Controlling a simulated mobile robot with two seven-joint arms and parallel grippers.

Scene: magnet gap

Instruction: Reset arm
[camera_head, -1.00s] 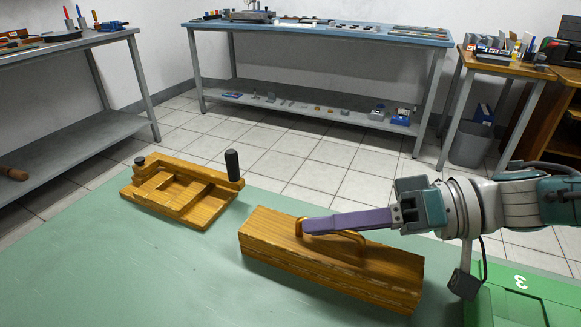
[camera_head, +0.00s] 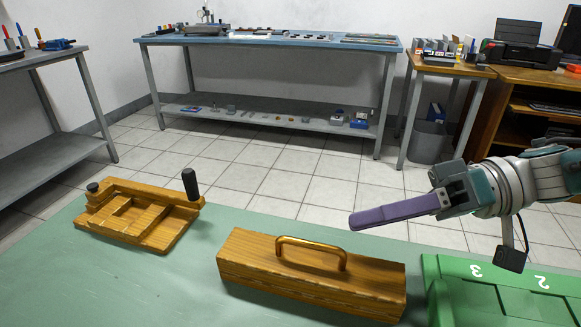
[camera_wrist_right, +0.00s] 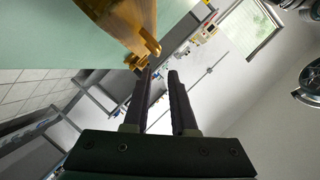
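My right gripper (camera_head: 356,222) has purple fingers and hangs in the air at the right, above and beyond the right end of a long wooden block (camera_head: 310,282). The block has a brass arched handle (camera_head: 312,247) on top and rests on the green table. The gripper is clear of the handle and empty. In the right wrist view its two fingers (camera_wrist_right: 160,73) stand a small gap apart, with nothing between them. Part of the wooden block and its brass handle (camera_wrist_right: 143,55) show beyond the fingertips there. My left gripper is in neither view.
A wooden fixture with a black-knobbed lever (camera_head: 145,215) sits on the green table (camera_head: 130,290) at the left. A green numbered tray (camera_head: 470,292) stands right of the block. Blue-topped (camera_head: 270,40) and grey benches stand farther back. Air above the block is free.

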